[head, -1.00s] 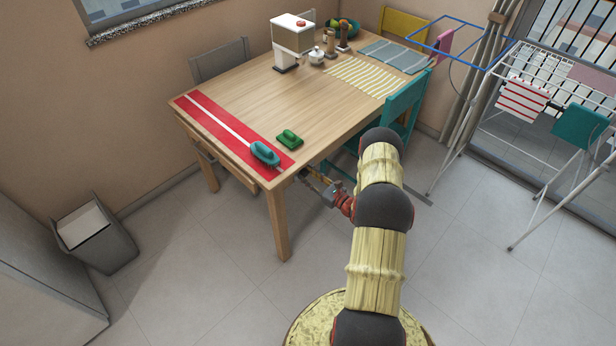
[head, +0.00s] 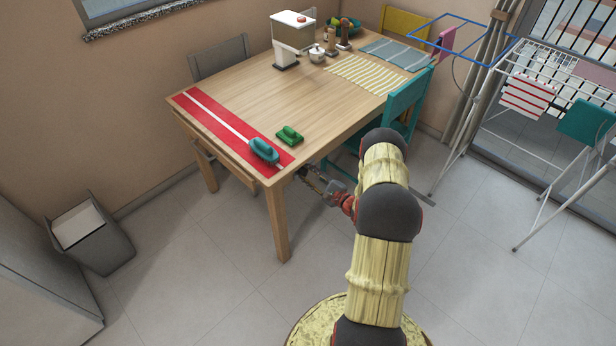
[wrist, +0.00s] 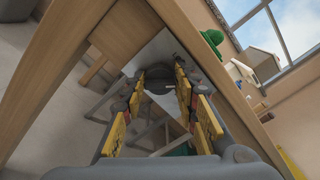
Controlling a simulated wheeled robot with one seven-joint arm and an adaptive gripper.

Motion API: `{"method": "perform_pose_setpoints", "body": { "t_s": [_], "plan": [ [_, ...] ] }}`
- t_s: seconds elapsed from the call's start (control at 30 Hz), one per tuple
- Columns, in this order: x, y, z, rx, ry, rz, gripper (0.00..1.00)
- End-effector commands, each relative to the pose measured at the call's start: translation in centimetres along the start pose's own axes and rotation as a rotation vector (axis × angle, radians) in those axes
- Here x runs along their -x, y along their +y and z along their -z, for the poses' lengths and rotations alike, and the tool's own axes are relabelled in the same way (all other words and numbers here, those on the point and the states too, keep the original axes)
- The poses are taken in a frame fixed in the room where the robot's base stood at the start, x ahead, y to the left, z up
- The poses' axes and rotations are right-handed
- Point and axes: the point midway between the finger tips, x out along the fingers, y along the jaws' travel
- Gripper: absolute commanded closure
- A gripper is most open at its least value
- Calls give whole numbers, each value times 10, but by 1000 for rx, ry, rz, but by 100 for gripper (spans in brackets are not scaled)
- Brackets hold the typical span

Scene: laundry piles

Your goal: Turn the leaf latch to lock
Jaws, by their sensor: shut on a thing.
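The wooden table (head: 225,115) has a near corner and leg beside my gripper (head: 312,181). My gripper reaches in low at the table's right side, just under the top's edge. In the wrist view, my gripper (wrist: 160,82) has its two yellow-padded fingers on either side of a dark rounded piece, the leaf latch (wrist: 158,76), and is shut on it. The latch sits under the tabletop by a pale grey plate. The fingers hide part of it, so I cannot tell its exact turn. In the head view the latch is hidden.
A teal iron-shaped thing (head: 263,150) stands on the red runner (head: 205,113), with a green one (head: 289,135) beside it. A drying rack (head: 545,150) stands further right. Floor in front is clear.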

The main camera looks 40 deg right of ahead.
Motion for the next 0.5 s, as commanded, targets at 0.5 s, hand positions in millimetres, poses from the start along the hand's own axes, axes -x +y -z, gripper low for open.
{"method": "perform_pose_setpoints", "body": {
  "t_s": [0.5],
  "plan": [
    [0, 4, 1, 462, 0, -1, 95]
  ]
}}
